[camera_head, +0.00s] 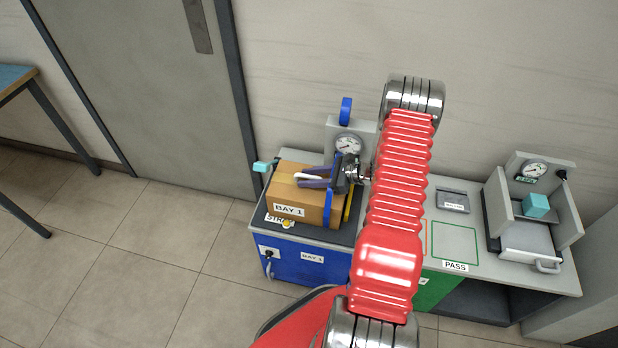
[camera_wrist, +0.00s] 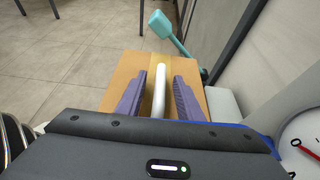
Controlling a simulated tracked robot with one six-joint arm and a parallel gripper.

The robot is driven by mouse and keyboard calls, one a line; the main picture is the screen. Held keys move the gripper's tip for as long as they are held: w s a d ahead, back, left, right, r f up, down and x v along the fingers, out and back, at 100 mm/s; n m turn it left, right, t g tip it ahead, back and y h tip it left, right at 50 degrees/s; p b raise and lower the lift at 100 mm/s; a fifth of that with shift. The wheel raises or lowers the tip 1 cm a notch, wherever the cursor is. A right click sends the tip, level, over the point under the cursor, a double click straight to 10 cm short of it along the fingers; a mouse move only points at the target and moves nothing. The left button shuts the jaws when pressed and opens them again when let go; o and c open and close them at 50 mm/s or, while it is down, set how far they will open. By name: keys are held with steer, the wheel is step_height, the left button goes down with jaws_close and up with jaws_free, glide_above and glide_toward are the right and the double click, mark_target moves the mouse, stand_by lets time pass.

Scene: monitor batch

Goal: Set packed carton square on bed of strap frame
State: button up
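The brown carton (camera_head: 275,190), labelled BAY 1, sits on the dark bed (camera_head: 340,236) of the strap frame at the left end of the bench. It looks upright and roughly in line with the bed; I cannot tell whether it is exactly square. Its top also shows in the wrist view (camera_wrist: 120,75). My gripper (camera_head: 312,177) is over the carton top, reaching in from the right. Its two purple fingers (camera_wrist: 158,85) are apart, with gaps on both sides of a white bar (camera_wrist: 158,92) between them. Finger contact with the carton is unclear.
A teal-ended lever (camera_head: 262,166) stands at the bed's back left. A gauge (camera_head: 348,145) and a blue upright (camera_head: 327,207) stand close to the carton. A green PASS outline (camera_head: 455,240) is empty; a scale-like station (camera_head: 530,235) holds a teal block (camera_head: 536,205).

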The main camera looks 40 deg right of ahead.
steer(key=shift+s, duration=0.1)
steer(key=v, duration=1.3)
steer(key=shift+s+d+r, duration=0.1)
steer(key=shift+s+d, duration=0.1)
stand_by(0.3)
steer(key=s+a+n+g, duration=0.6)
steer(key=s+a+n, duration=0.1)
steer(key=s+a+r+n+h, duration=0.2)
steer(key=a+r+n+h, duration=0.1)
steer(key=a+r+n, duration=0.4)
steer(key=s+a+r+n+t+h, duration=0.1)
steer(key=s+a+r+n+h, duration=0.1)
steer(key=a+r+n, duration=0.5)
steer(key=s+a+r+n+h, duration=0.3)
steer(key=a+r+n, duration=0.3)
steer(key=a+r, duration=0.7)
step_height(320, 180, up, 6)
steer(key=shift+a+r+n+h, duration=0.1)
steer(key=shift+a+n+h, duration=0.3)
steer(key=shift+h, duration=0.1)
